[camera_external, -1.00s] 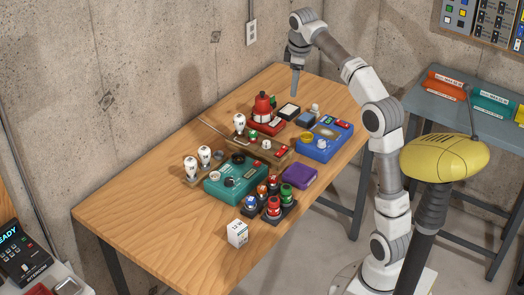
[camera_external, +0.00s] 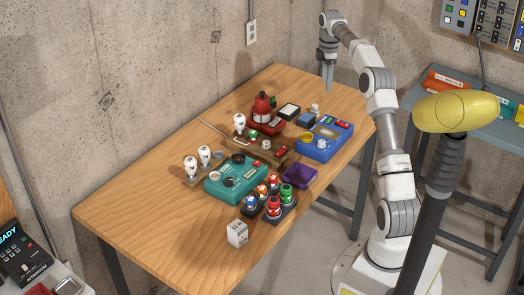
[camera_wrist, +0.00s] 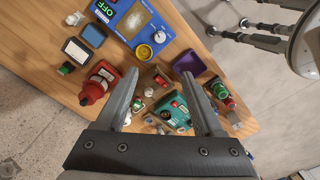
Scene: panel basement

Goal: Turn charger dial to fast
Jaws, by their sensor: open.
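A blue box (camera_external: 325,141) stands at the right end of the bench, with a pale knob (camera_external: 321,144), a small green display and a red part on top. In the wrist view the blue box (camera_wrist: 140,28) shows a green display reading OFF, a white knob (camera_wrist: 160,37) and a yellow ring (camera_wrist: 143,51). A teal box (camera_external: 235,178) with dark round dials sits mid-bench. I cannot tell which unit is the charger; no "fast" mark is readable. My gripper (camera_external: 328,91) is open and empty above the bench's far right end, pointing down, apart from everything. It also shows in the wrist view (camera_wrist: 163,78).
A red domed device (camera_external: 262,107), white bulbs (camera_external: 204,155), a purple box (camera_external: 299,177), several coloured buttons (camera_external: 274,207) and a small white box (camera_external: 237,233) stand on the bench. The bench's left part (camera_external: 130,210) is clear. A concrete wall (camera_external: 150,80) runs behind.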

